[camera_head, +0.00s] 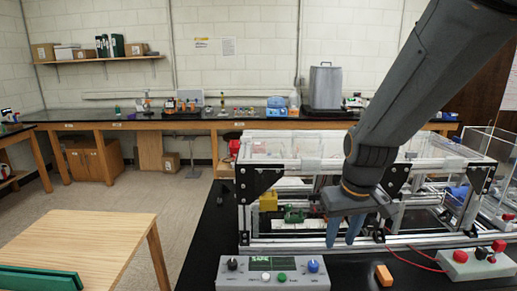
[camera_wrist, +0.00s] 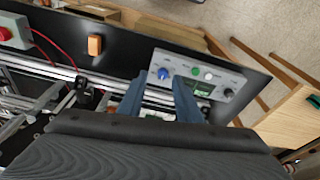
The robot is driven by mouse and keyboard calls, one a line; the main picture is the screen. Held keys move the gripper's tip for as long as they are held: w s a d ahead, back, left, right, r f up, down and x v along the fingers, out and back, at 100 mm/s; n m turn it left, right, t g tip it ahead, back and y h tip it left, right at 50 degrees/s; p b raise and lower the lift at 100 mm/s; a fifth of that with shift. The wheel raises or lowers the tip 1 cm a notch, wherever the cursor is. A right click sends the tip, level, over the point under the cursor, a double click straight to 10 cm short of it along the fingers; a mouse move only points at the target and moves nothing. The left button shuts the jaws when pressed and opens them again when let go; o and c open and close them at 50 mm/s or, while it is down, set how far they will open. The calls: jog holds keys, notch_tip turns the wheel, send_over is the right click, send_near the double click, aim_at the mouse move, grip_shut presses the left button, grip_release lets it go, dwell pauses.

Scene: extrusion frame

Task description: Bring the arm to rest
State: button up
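My arm reaches in from the upper right in the head view. My gripper (camera_head: 344,234) points down in front of the aluminium extrusion frame (camera_head: 340,242), above the black bench. Its two blue fingers are apart with nothing held between them. The wrist view shows the gap between the fingers (camera_wrist: 159,98) too, with the control box behind it. The extrusion frame's far parts are partly hidden by my arm.
A grey control box (camera_head: 240,281) with knobs and a display reading SAFE is at the front. An orange block (camera_head: 384,275) lies right of it. A red-button box (camera_head: 470,268) with a red cable is further right. A wooden table (camera_head: 85,240) stands left, with open floor behind.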

jog(key=s+f+m, duration=0.1)
jog(key=s+f, duration=0.2)
jog(key=s, duration=0.3)
notch_tip(320, 180, down, 14)
jog(key=g+b, duration=0.1)
jog(key=b, duration=1)
jog(key=shift+w+a+r+m+b, duration=0.15)
jog(key=shift+w+r+m+b, duration=0.15)
jog(key=shift+w+b, duration=0.1)
jog(key=shift+s, duration=0.1)
jog(key=shift+c, duration=0.5)
dwell(1.0)
